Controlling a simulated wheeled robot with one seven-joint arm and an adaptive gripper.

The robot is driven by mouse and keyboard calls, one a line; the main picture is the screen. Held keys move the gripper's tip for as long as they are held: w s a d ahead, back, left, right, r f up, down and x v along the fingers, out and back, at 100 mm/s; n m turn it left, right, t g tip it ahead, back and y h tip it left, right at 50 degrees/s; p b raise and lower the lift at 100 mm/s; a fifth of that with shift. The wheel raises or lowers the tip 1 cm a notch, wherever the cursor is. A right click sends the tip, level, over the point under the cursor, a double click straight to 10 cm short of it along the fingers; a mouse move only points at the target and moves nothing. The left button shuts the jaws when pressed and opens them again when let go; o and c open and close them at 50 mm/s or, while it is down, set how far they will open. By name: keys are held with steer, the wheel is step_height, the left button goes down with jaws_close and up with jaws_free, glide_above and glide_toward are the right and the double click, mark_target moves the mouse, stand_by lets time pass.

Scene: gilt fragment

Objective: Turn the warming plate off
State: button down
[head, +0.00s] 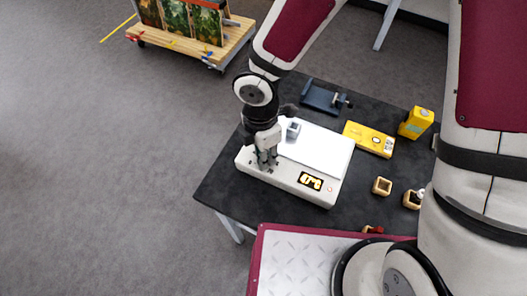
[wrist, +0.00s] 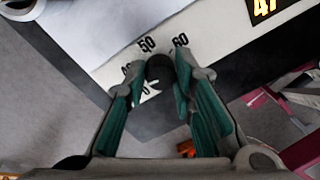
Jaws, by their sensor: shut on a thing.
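The warming plate (head: 315,150) is a white box with a flat top, on a dark table. Its lit display (head: 311,181) shows orange digits; in the wrist view the display (wrist: 266,8) reads 47. A dark knob (wrist: 160,70) is on the plate's face at the left end, with marks such as 50 and 60 around it. A white pointer shows near its lower left, partly hidden by the fingers. My gripper (head: 266,157) is at this end, its teal-padded fingers (wrist: 160,80) closed on either side of the knob. The knob is hidden in the head view.
A small grey cup-like block (head: 293,130) stands on the plate beside my gripper. A dark clamp-like tool (head: 322,97), a yellow meter (head: 369,138), a yellow block (head: 415,122) and small wooden boxes (head: 382,186) are on the table (head: 235,185). Open floor lies left.

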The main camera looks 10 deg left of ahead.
steer(key=n, duration=0.4)
steer(key=shift+a+n, duration=0.1)
steer(key=shift+n, duration=0.2)
steer(key=shift+n+t+b, duration=0.3)
steer(key=shift+n, duration=1.7)
steer(key=c, duration=1.6)
jaws_free()
steer(key=shift+c, duration=0.2)
steer(key=shift+r, duration=0.15)
step_height(320, 180, up, 12)
steer(key=shift+a, duration=0.4)
